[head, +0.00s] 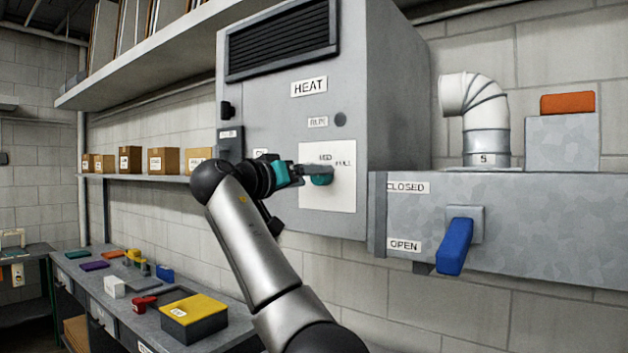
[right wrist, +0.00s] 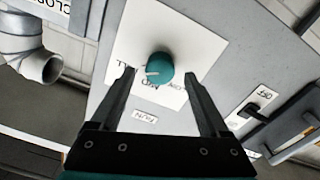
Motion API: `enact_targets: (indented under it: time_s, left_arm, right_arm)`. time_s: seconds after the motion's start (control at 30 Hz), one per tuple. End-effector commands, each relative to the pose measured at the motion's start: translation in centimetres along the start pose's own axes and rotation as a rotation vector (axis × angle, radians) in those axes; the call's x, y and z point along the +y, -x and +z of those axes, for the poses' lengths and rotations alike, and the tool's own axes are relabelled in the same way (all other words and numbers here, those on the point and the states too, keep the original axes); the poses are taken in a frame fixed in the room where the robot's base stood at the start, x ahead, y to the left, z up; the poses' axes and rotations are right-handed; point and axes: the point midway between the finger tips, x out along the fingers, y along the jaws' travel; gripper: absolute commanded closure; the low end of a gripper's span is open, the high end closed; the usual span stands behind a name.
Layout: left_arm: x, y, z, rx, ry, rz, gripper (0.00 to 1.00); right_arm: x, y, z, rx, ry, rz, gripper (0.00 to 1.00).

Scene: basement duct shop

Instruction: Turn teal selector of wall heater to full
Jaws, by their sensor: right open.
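The wall heater (head: 290,125) is a grey cabinet marked HEAT. Its round teal selector (head: 322,180) sits on a white plate low on the front and also shows in the right wrist view (right wrist: 160,67). A white mark on the selector points to the left in the right wrist view, near the MED and FULL lettering; its exact setting is hard to tell. My right gripper (right wrist: 160,77) is open, with one finger on each side of the selector and gaps showing. In the head view the right gripper (head: 318,170) partly covers the selector. My left gripper is not in view.
A black switch (right wrist: 256,111) is beside the plate in the right wrist view. A workbench (head: 130,310) with several small items stands lower left.

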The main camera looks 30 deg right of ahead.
Motion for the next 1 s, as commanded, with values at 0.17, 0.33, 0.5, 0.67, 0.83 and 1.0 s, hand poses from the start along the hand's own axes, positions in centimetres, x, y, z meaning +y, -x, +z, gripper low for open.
enact_targets:
  time_s: [0.17, 0.33, 0.5, 0.67, 0.83, 1.0]
  left_arm:
    - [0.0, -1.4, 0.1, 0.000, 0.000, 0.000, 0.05]
    - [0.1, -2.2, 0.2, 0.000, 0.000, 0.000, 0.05]
    - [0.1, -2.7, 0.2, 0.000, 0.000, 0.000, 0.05]
    - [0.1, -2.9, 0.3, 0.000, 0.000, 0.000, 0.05]
    - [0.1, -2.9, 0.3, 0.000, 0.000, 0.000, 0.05]
    - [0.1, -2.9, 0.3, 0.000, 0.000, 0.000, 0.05]
  right_arm:
    - [-0.3, 4.4, 0.2, 0.003, -0.002, -0.006, 0.21]
    - [-0.2, 8.4, 0.2, 0.002, -0.002, -0.005, 0.21]
    - [-0.1, 11.4, 0.1, 0.001, 0.000, -0.004, 0.21]
    - [-0.1, 12.8, 0.1, 0.001, 0.000, -0.002, 0.21]
    - [0.0, 13.2, 0.0, 0.000, 0.000, 0.000, 0.21]
    - [0.0, 13.2, 0.0, 0.000, 0.000, 0.000, 0.21]
